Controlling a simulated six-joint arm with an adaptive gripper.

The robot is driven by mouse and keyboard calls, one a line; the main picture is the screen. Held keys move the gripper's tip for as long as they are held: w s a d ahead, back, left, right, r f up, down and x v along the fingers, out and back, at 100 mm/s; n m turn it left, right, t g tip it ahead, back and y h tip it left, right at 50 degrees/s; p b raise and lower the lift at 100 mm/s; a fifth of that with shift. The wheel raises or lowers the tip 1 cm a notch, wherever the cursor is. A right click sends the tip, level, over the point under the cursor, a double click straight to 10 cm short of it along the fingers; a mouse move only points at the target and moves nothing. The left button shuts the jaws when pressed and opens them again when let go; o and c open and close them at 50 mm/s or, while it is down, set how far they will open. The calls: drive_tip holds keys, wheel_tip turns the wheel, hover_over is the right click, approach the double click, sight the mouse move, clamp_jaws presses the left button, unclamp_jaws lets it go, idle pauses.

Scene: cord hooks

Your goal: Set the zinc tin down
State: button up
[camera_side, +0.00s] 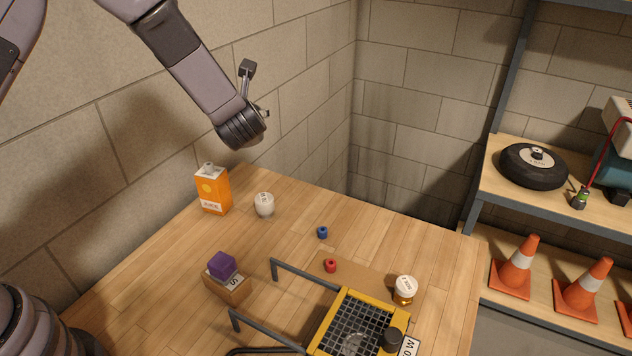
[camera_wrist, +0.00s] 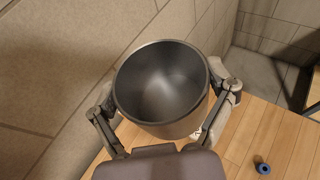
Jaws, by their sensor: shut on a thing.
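The zinc tin (camera_wrist: 172,128) is a dark grey, open-topped round can, seen from above in the wrist view; its inside looks empty. My gripper (camera_wrist: 166,100) is shut on it, one finger on each side of the tin. In the side view the end of my arm is up against the backdrop of the left wall, above the far end of the wooden table (camera_side: 150,258). The tin and fingers are mostly hidden there behind my wrist. The tin is held off the table.
An orange carton (camera_side: 212,190) and white-lidded jar (camera_side: 264,205) stand at the far end. Blue (camera_side: 322,232) and red (camera_side: 330,265) rings lie mid-table. A yellow work lamp (camera_side: 345,309) and gold-based jar (camera_side: 405,290) stand nearer.

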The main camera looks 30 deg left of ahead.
drive_tip(key=shift+s+d+f+n+g+y, duration=0.75)
drive_tip(key=shift+d+f, duration=0.75)
drive_tip(key=shift+f, duration=2.1)
drive_tip(key=shift+s+d+f+n+g+y, duration=0.45)
drive_tip(key=shift+s+d+f+n+g, duration=0.85)
drive_tip(key=shift+f, duration=2.3)
drive_tip(key=shift+s+d+f+n+g+y, duration=0.65)
drive_tip(key=shift+d+f, duration=1.1)
drive_tip(key=shift+f, duration=1.85)
drive_tip(key=shift+f, duration=0.65)
drive_tip(key=o, duration=1)
drive_tip(key=shift+o, duration=0.2)
